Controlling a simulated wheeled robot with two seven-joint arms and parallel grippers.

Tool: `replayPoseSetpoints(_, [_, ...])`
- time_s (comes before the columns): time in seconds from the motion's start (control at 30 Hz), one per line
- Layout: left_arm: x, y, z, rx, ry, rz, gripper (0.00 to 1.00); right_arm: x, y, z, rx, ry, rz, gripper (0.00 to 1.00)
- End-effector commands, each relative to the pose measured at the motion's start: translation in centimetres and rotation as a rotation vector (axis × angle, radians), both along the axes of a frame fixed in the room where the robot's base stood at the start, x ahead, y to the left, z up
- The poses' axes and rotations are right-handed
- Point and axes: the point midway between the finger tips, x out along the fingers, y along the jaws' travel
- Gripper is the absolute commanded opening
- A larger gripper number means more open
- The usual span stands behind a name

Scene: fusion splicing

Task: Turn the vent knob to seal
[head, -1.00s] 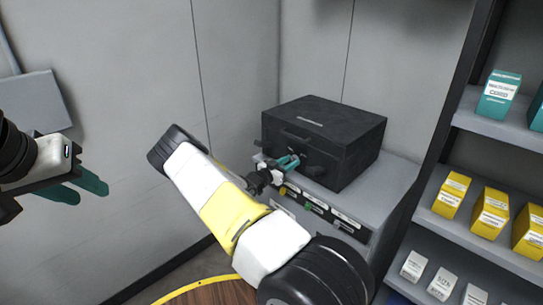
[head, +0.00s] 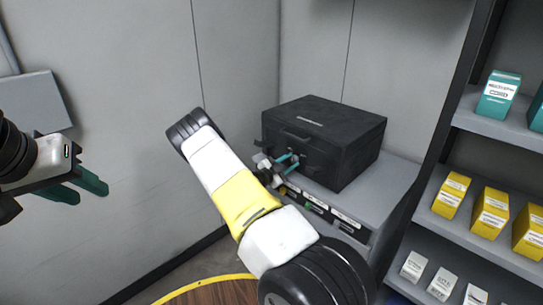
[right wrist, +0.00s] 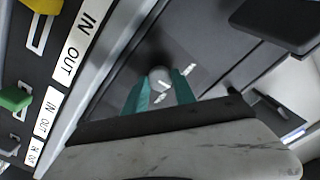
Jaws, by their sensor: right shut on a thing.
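The black case (head: 330,125) sits on top of the grey cabinet and carries the vent knob on its front. In the right wrist view the vent knob (right wrist: 160,77) is a small round grey piece, with white marks on the panel beside it. My right gripper (right wrist: 163,90) has its teal fingers on either side of the knob and is shut on it. In the head view my right gripper (head: 290,163) is at the case's front, where the knob is too small to make out. My left gripper (head: 92,190) is at the far left, empty, its teal fingers apart.
The grey cabinet (head: 392,190) has labelled slots with coloured tabs below the case; IN and OUT labels (right wrist: 75,45) show in the right wrist view. A shelf (head: 455,222) with teal, yellow and white boxes stands at the right. Walls close in behind and left.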

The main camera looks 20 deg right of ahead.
Motion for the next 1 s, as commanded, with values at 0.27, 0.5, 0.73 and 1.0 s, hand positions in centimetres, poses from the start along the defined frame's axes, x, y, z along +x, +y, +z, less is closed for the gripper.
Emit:
replayPoseSetpoints(0.27, [0.0, 0.0, 0.0, 0.0, 0.0, 0.0, 0.36, 0.0, 0.0, -0.05, 0.102, -0.242, -0.001, 0.0])
replayPoseSetpoints(0.5, [0.0, 0.0, 0.0, 0.0, 0.0, 0.0, 0.36, 0.01, -0.01, -0.03, 0.189, -0.452, -0.001, 0.0])
replayPoseSetpoints(0.73, [0.0, 0.0, 0.0, 0.0, 0.0, 0.0, 0.36, 0.01, 0.05, -0.1, 0.265, -0.632, -0.001, 0.0])
replayPoseSetpoints(1.0, [0.0, 0.0, 0.0, 0.0, 0.0, 0.0, 0.36, 0.04, 0.06, -0.08, 0.328, -0.784, 0.001, 0.0])
